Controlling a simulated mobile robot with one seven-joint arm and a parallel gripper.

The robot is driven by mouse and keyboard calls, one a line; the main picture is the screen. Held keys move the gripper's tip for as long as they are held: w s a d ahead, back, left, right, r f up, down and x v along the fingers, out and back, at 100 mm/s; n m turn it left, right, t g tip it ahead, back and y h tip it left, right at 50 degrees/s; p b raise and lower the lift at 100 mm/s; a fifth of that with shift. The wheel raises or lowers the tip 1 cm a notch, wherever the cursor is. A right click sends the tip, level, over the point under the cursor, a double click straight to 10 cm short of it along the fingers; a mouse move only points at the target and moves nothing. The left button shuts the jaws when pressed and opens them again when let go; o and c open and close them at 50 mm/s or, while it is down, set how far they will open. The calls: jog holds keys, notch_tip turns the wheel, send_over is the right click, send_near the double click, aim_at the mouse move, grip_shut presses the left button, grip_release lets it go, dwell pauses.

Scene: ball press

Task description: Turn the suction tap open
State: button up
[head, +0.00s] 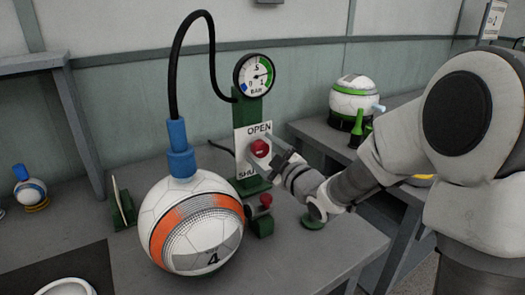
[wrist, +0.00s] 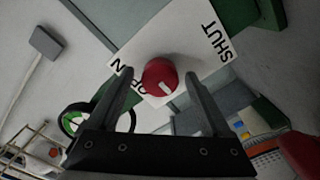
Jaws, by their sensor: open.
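The suction tap is a red round knob (head: 260,147) on a white plate (head: 245,165) lettered OPEN at the top and SHUT at the bottom, on a green post. In the wrist view the knob (wrist: 160,77) has a short white mark on its face, toward the picture's lower right. My gripper (head: 272,152) is open in front of the plate. In the wrist view the two fingers (wrist: 160,75) stand either side of the knob, with gaps showing. I cannot tell whether they reach around it. My fingers partly hide the knob and SHUT in the head view.
A BAR gauge (head: 254,74) tops the post, its needle toward the green. A large white ball (head: 200,245) with an orange band and blue fitting (head: 181,150) stands left, under a black hose. A red-topped green block (head: 261,222) sits below the plate. Another ball (head: 352,97) stands behind.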

grip_shut()
dwell(0.3)
jog(key=shift+m, duration=0.3)
jog(key=m, duration=0.3)
jog(key=shift+m+p, duration=0.3)
jog(key=shift+p, duration=0.1)
jog(key=m+p, duration=0.1)
jog(key=m, duration=0.3)
jog(key=shift+r+m+p, duration=0.1)
jog(key=shift+m+p, duration=0.2)
jog(key=m+p, duration=0.2)
jog(key=m, duration=0.2)
jog(key=shift+m, duration=0.3)
jog(key=shift+m+p, duration=1.2)
jog(key=shift+m, duration=1)
